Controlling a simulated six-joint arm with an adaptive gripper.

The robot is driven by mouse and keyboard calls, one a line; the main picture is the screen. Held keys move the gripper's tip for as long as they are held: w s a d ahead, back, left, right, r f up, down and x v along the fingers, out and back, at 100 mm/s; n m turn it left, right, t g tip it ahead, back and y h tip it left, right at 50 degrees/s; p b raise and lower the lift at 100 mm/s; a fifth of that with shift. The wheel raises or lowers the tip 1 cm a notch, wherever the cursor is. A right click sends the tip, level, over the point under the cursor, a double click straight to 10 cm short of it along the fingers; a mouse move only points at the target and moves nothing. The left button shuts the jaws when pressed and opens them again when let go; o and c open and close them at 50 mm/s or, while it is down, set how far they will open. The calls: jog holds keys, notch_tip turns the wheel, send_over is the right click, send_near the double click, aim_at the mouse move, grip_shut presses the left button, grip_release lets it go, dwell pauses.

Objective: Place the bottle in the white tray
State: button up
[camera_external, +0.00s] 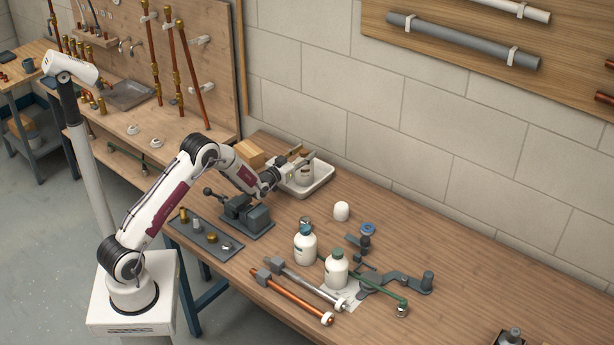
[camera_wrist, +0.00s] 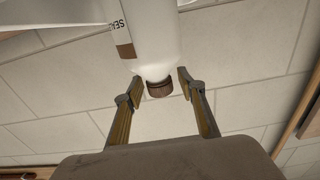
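A white bottle (camera_external: 304,174) with a printed label is upright in the white tray (camera_external: 325,178) at the table's back edge. Its dark brown cap shows in the wrist view (camera_wrist: 159,89). My gripper (camera_external: 303,155) is over the tray at the bottle's upper part. In the wrist view, the two fingertips (camera_wrist: 160,80) stand on either side of the bottle's shoulder and cap. The wall shows between the cap and each finger. I cannot tell whether the fingertips touch the shoulder.
A wooden block (camera_external: 250,153) lies left of the tray, and a grey vise (camera_external: 246,215) stands in front. Two other white bottles (camera_external: 305,243) (camera_external: 336,269), a white cap-like piece (camera_external: 341,211) and pipes (camera_external: 290,297) lie to the right. The table's back right is clear.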

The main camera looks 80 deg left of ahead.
jog(key=shift+r, duration=0.2)
jog(key=shift+v, duration=3.75)
